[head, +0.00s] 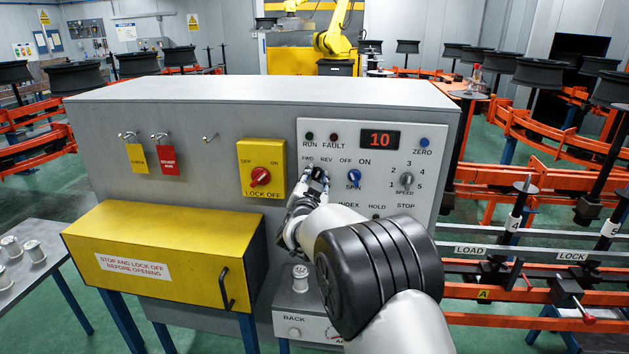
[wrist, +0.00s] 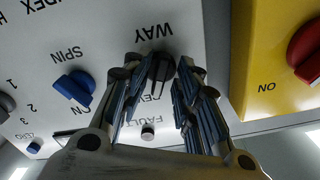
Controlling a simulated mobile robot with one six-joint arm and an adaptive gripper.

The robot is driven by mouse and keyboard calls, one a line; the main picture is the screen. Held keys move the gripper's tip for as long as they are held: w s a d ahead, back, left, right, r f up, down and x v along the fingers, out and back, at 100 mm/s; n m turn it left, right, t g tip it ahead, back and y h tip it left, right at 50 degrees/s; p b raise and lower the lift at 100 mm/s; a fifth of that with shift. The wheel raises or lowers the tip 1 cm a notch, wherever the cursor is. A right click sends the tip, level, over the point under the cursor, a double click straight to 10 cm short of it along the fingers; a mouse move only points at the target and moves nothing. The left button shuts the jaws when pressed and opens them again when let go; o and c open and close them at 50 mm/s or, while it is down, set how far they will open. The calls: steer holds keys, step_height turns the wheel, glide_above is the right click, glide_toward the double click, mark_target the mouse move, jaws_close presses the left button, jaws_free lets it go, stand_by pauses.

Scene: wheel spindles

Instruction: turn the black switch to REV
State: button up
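The black switch (head: 318,173) sits on the white control panel (head: 440,150), below the FWD and REV labels. In the wrist view the black switch (wrist: 160,68) shows upside down near the word WAY. My gripper (head: 309,184) is at the panel, its fingers reaching up to the switch. In the wrist view my gripper (wrist: 164,72) is open, one finger on each side of the switch, with narrow gaps visible. I cannot tell whether either finger touches it. The fingers partly hide the labels, and I cannot tell which mark the switch points to.
The blue SPIN knob (head: 354,178) is close to the right of my gripper, with the SPEED knob (head: 407,179) beyond. A red lock-off switch (head: 260,176) on a yellow plate is to the left. A yellow box with a handle (head: 165,255) juts out below.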

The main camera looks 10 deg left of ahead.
steer(key=s, duration=1.2)
steer(key=shift+a, duration=0.2)
